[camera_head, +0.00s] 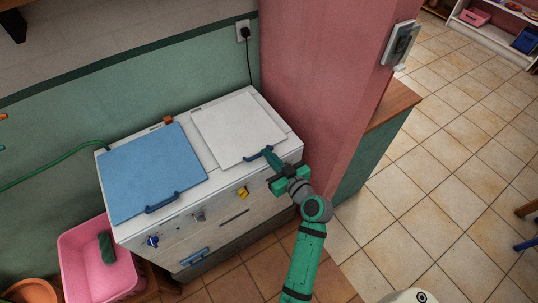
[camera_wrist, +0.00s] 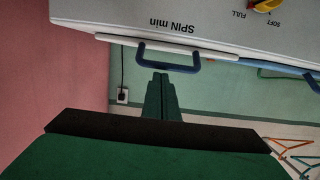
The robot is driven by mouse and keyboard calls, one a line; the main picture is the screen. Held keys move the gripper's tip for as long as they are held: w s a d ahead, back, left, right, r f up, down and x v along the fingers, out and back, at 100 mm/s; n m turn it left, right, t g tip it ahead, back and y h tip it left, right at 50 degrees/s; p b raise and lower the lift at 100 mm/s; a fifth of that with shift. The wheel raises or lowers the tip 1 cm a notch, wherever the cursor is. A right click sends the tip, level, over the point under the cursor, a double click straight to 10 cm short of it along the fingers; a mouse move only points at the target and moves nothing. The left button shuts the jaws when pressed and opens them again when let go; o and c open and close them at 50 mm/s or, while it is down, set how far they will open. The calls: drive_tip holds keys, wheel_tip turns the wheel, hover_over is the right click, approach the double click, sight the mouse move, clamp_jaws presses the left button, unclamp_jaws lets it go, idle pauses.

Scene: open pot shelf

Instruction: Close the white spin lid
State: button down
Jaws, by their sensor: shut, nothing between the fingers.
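The white spin lid (camera_head: 238,128) lies down, flat or nearly flat, over the right side of the twin-tub machine's top; I cannot tell if a small gap remains under its front edge. Its blue handle (camera_head: 258,154) is on the front edge. In the wrist view, which is upside down, the lid (camera_wrist: 115,39) shows as a thin white edge beside the "SPIN min" panel, with the U-shaped handle (camera_wrist: 184,69) below it in the picture. My gripper (camera_head: 268,154) is shut and empty, its fingertips (camera_wrist: 161,76) right at the handle; contact is unclear.
A blue lid (camera_head: 150,170) with its own handle covers the machine's left side. The front panel (camera_head: 220,215) carries knobs. A pink pillar (camera_head: 320,80) stands close on the right. A pink basin (camera_head: 97,265) is at lower left. Tiled floor (camera_head: 440,170) is open at right.

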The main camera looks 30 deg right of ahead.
drive_tip(key=s, duration=0.9)
drive_tip(key=shift+d, duration=0.2)
drive_tip(key=s+a+f+m+g+h, duration=0.3)
drive_tip(key=s+a+f, duration=0.8)
drive_tip(key=a, duration=0.4)
drive_tip(key=s+a+r+n+t+y, duration=0.2)
drive_tip(key=s+a+r, duration=0.9)
drive_tip(key=s, duration=0.3)
drive_tip(key=shift+s+a, duration=0.2)
drive_tip(key=shift+s+a+r, duration=0.1)
